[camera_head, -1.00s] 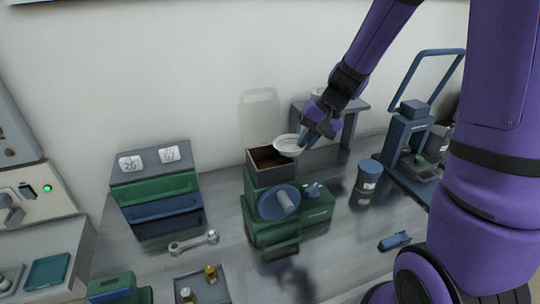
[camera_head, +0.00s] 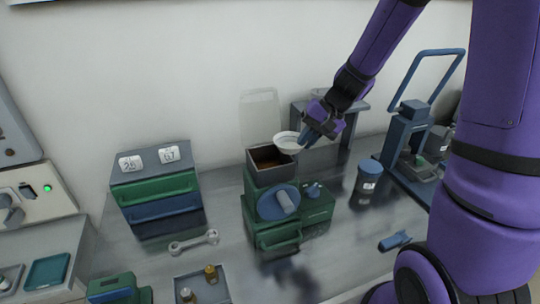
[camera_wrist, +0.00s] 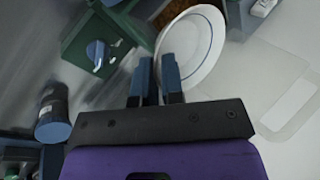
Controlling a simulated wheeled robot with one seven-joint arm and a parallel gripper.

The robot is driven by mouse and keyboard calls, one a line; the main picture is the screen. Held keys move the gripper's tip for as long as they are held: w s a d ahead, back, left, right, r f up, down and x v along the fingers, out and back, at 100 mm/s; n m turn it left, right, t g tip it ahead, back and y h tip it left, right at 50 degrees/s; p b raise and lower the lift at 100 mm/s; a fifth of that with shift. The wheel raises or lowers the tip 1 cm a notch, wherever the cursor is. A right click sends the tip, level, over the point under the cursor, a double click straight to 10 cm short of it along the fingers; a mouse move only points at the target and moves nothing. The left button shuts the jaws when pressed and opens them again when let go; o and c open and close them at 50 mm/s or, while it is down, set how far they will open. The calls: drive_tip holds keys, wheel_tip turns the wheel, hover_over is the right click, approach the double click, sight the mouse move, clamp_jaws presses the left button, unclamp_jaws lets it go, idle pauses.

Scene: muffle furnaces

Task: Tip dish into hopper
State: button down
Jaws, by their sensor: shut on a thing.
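A white dish (camera_head: 286,143) is held over the right part of the hopper's open top. My gripper (camera_head: 306,136) is shut on the dish's right rim. In the wrist view the dish (camera_wrist: 192,50) is a white bowl with a thin blue ring, and my gripper's blue fingers (camera_wrist: 158,78) meet its near edge. The dish looks slightly tilted in the head view. The hopper (camera_head: 267,178) is a dark square box on a green machine, with brown material inside. In the wrist view the dish hides most of the hopper.
The green machine's round blue front (camera_head: 278,202) faces forward. A clear upright panel (camera_head: 260,115) stands behind the hopper. A blue-lidded jar (camera_head: 369,176) and a blue-framed press (camera_head: 406,140) stand to the right. A drawer unit (camera_head: 155,190) and a wrench (camera_head: 194,242) lie left.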

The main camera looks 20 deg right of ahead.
drive_tip(key=shift+r, duration=2.05)
